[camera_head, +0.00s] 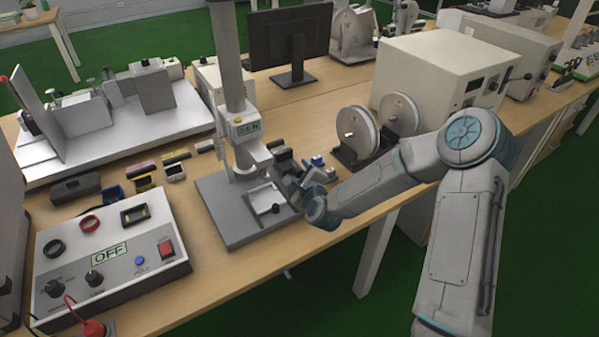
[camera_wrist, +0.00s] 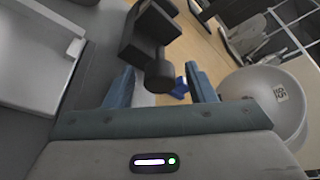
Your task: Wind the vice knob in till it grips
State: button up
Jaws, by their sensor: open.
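The vice is a dark block (camera_wrist: 145,30) at the top middle of the wrist view. Its round black knob (camera_wrist: 159,76) faces my gripper (camera_wrist: 161,88). The two blue-grey fingers stand apart, one on each side of the knob, with visible gaps; I see no contact. In the head view my gripper (camera_head: 284,178) is over the right side of the grey test stand, and a dark block (camera_head: 283,157), apparently the vice, shows just behind it. The knob and the vice's gripping faces cannot be made out there.
The stand's grey base plate (camera_head: 217,205) carries a column and a white block (camera_head: 262,197). Two white reels (camera_head: 357,130) stand to the right, with a small blue part (camera_head: 318,161) nearby. A control box (camera_head: 110,255) marked OFF is at front left.

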jog(key=shift+w+a+f, duration=0.15)
jog(key=shift+w, duration=0.25)
jog(key=c, duration=1)
jog(key=shift+o, duration=0.2)
jog(key=shift+f+m+y+b, duration=0.1)
jog(key=shift+m+y+b, duration=0.25)
jog(key=shift+m, duration=0.25)
jog(key=shift+m+g+y, duration=0.25)
jog(key=shift+m+g, duration=0.45)
jog(key=shift+m, duration=0.1)
jog(key=o, duration=1)
jog(key=shift+c, duration=0.2)
jog(key=shift+s, duration=0.1)
